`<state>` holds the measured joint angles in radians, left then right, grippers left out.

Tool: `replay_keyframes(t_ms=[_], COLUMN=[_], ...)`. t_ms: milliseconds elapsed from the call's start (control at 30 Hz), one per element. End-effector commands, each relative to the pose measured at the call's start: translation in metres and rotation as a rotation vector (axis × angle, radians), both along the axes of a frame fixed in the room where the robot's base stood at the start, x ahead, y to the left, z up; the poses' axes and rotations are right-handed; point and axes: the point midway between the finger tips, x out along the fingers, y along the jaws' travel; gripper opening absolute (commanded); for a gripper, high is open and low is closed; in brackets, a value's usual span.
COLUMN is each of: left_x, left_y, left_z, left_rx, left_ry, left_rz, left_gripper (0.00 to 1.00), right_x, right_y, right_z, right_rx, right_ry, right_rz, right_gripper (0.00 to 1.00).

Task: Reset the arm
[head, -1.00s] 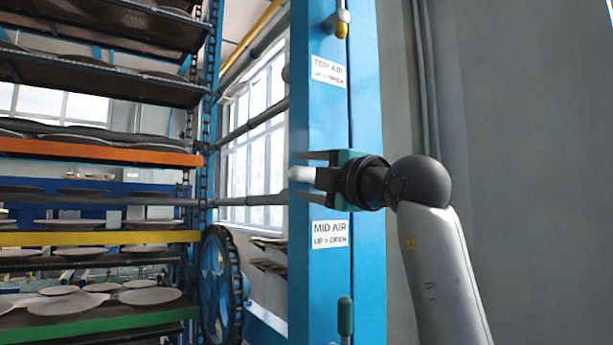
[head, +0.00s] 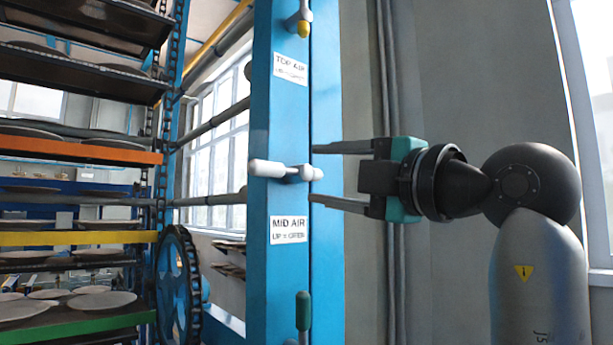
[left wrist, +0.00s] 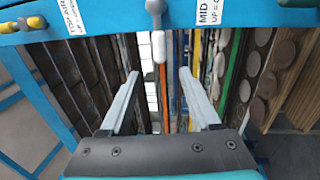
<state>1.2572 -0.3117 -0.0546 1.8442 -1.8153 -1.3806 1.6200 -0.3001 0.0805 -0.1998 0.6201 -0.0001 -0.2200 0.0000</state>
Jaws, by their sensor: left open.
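My left gripper (head: 316,174) is open and empty, its two fingers pointing left at the blue post (head: 270,120). A white-handled lever (head: 268,169) on the post lies roughly level, above the MID AIR label (head: 288,230). The fingertips are just right of the lever, one above and one below its level, with nothing held between them. In the left wrist view, the gripper (left wrist: 159,73) shows spread fingers, and the white lever (left wrist: 158,46) lies beyond the tips. My right gripper is not in view.
A yellow-tipped lever (head: 304,27) is above, near the TOP AIR label (head: 290,69), and a green-handled lever (head: 303,312) is below. Racks with plates (head: 80,150) and a blue wheel (head: 177,285) stand left. A grey wall (head: 450,80) is behind my arm.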

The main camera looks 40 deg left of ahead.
Motion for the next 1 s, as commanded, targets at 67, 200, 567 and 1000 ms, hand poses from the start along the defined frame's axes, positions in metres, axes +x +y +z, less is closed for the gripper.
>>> replay_keyframes(t_ms=[67, 200, 567, 1000], left_x=[0.000, 0.000, 0.000, 0.144], left_y=[-0.004, -0.006, -0.005, -0.029], left_z=[-0.001, -0.001, -0.001, -0.074], left_rx=[-0.001, -0.001, 0.000, 0.233], left_ry=[0.001, 0.001, 0.000, 0.556], left_rz=[0.000, 0.000, 0.000, -0.190], left_gripper=[0.63, 0.63, 0.63, 0.63], right_x=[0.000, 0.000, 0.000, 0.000], right_y=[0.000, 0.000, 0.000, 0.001], right_z=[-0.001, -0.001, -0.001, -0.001], right_rx=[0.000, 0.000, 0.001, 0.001], right_ry=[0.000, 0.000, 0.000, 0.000], right_rz=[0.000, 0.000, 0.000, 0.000], right_gripper=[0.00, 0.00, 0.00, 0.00])
